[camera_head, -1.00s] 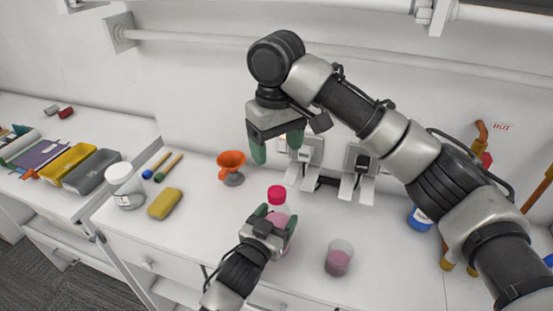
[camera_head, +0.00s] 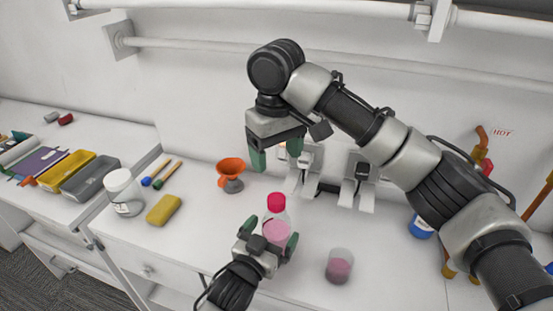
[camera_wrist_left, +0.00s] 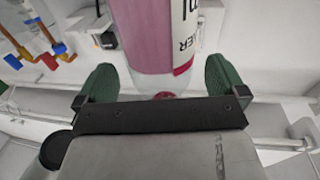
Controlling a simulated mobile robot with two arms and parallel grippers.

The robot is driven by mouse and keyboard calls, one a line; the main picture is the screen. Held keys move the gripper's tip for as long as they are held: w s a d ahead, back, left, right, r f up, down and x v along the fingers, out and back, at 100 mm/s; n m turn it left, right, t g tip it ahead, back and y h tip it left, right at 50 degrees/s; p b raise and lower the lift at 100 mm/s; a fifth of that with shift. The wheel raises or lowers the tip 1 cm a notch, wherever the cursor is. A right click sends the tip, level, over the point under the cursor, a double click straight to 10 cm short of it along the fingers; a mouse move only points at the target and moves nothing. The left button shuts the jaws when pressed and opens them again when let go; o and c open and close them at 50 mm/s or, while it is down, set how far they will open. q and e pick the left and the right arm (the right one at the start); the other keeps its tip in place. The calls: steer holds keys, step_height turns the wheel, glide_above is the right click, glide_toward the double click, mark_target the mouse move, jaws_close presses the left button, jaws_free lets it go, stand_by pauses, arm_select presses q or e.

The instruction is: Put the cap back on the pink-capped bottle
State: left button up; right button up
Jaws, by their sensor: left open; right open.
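The bottle (camera_head: 276,229) holds pink liquid and stands upright on the white counter. Its pink-red cap (camera_head: 275,202) sits on its top; I cannot tell whether it is screwed tight. My left gripper (camera_head: 267,246) is open low at the bottle, its green fingers at either side. In the left wrist view the bottle (camera_wrist_left: 160,45) stands in front of the open fingers, with a gap on each side. My right gripper (camera_head: 276,158) is open and empty, raised above and behind the bottle, pointing down.
A beaker with pink liquid (camera_head: 339,267) stands right of the bottle. An orange funnel (camera_head: 230,168), a yellow sponge (camera_head: 164,210) and a white-lidded jar (camera_head: 123,192) are to the left. A blue-labelled container (camera_head: 421,225) stands at the right.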

step_height(320, 180, down, 2)
steer(key=shift+b, duration=0.85)
arm_select(q)
steer(key=v, duration=0.8)
steer(key=shift+s, duration=0.2)
steer(key=shift+a, duration=0.15)
arm_select(e)
steer(key=shift+s, duration=0.1)
